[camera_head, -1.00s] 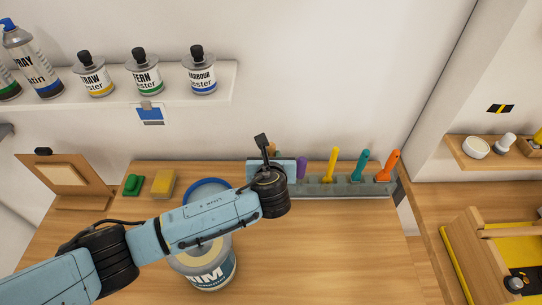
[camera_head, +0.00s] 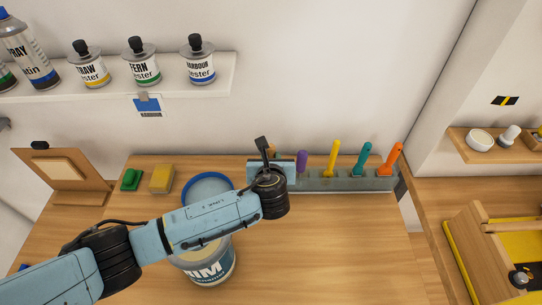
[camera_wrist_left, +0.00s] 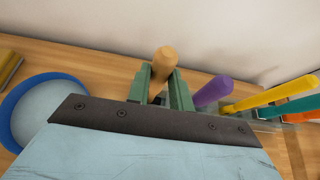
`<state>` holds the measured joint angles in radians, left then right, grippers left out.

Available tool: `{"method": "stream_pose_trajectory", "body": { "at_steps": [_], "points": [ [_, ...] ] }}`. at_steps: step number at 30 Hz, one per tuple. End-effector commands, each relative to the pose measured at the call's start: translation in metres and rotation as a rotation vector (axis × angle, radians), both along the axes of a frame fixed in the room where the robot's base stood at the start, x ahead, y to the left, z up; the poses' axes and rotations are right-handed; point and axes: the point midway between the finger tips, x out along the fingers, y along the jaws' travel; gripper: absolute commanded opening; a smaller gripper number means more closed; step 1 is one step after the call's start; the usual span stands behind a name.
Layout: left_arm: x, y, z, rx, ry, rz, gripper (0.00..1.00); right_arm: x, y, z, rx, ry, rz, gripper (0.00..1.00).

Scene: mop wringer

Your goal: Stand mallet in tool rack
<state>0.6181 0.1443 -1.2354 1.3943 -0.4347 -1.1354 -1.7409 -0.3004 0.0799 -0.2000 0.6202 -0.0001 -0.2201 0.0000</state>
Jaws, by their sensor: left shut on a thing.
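The grey tool rack (camera_head: 345,183) stands along the back of the bench, holding purple (camera_head: 302,161), yellow, teal and orange handles. My left gripper is at the rack's left end, its fingers mostly hidden behind the wrist in the head view. In the left wrist view its green fingers (camera_wrist_left: 164,84) are shut on a tan wooden handle (camera_wrist_left: 164,60), which I take as the mallet's. The handle's round end points up, just left of the purple handle (camera_wrist_left: 212,92). The mallet's head is hidden, so I cannot tell whether it sits in the rack. My right gripper is not in view.
A paint tin (camera_head: 208,265) stands under my left forearm, with a blue-rimmed round thing (camera_head: 208,186) behind it. A green block (camera_head: 131,179) and a yellow sponge (camera_head: 162,179) lie left. Several cans stand on the shelf above. The bench's front right is clear.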

Motion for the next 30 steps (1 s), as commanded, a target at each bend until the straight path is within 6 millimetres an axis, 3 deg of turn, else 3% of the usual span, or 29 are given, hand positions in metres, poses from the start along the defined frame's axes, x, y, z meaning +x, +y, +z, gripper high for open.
{"method": "stream_pose_trajectory", "body": {
  "at_steps": [17, 18, 22, 30],
  "points": [
    [0.0, -0.001, -0.011, -0.002, -0.002, -0.001, 0.0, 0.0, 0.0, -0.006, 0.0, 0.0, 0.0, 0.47],
    [0.0, -0.001, -0.011, -0.002, -0.002, -0.001, 0.27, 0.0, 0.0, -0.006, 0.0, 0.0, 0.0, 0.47],
    [0.0, 0.0, -0.011, -0.002, -0.001, -0.001, 0.44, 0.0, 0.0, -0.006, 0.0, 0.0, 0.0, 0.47],
    [-0.001, 0.0, -0.013, 0.0, 0.002, 0.0, 0.47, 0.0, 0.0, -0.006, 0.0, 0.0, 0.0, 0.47]
  ]
}}
